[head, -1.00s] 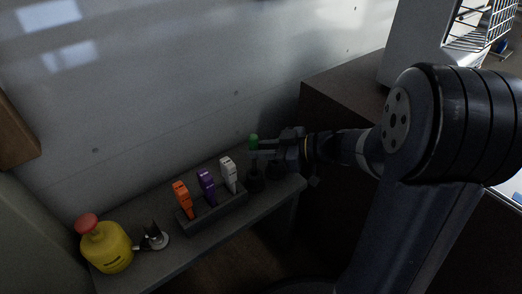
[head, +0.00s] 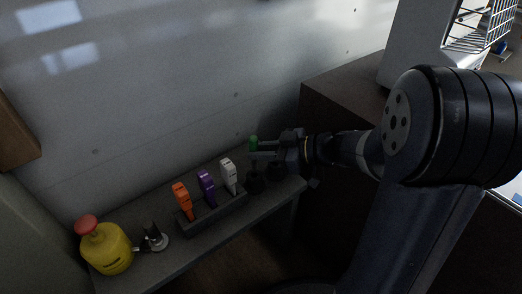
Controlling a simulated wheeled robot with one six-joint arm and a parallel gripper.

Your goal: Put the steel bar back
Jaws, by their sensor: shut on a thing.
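My gripper (head: 266,149) is at the right end of a grey shelf (head: 213,228), its jaws level and pointing left. It is shut on an upright bar with a green top (head: 253,142), which I take to be the steel bar. Its lower part runs down behind the jaws toward a dark round holder (head: 255,184) on the shelf. I cannot tell whether the bar's lower end is inside the holder or just above it. A second dark holder (head: 275,172) stands to its right, partly under the gripper.
Further left stand a small metal piece (head: 156,238) and a yellow bottle (head: 107,250) with a red top. A grey wall (head: 180,100) rises behind.

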